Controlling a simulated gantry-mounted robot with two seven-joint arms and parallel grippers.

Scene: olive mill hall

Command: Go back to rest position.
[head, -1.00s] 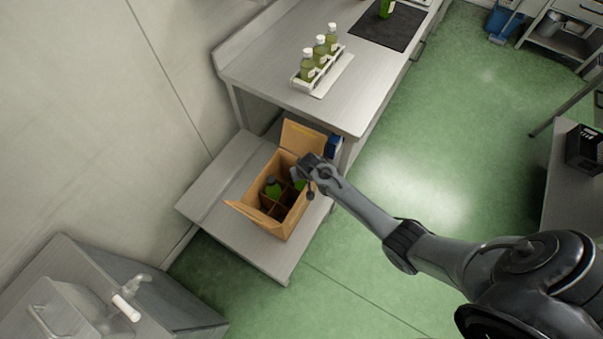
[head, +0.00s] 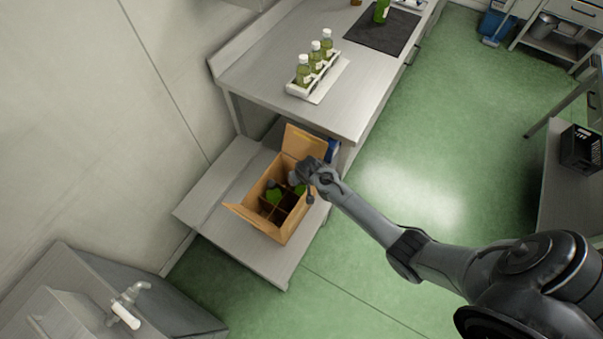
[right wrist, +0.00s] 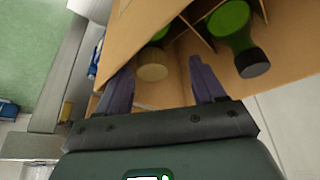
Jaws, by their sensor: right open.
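My right gripper (head: 296,180) is at the right side of an open cardboard box (head: 284,236) with dividers, over its rim. In the right wrist view the two fingers of the right gripper (right wrist: 163,72) are apart with nothing clamped between them. A green bottle with a tan cap (right wrist: 153,64) is just beyond the fingers, and another with a dark cap (right wrist: 251,62) is to the right of them. In the head view green bottles (head: 273,195) sit in the box compartments, partly hidden by the walls and my gripper. My left gripper is in neither view.
The box stands on a low metal platform (head: 215,190) beside a steel table (head: 350,105). On the table are a white rack with 3 bottles (head: 318,62) and a dark mat (head: 372,35). A sink (head: 75,300) is lower left. Green floor (head: 440,150) is open on the right.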

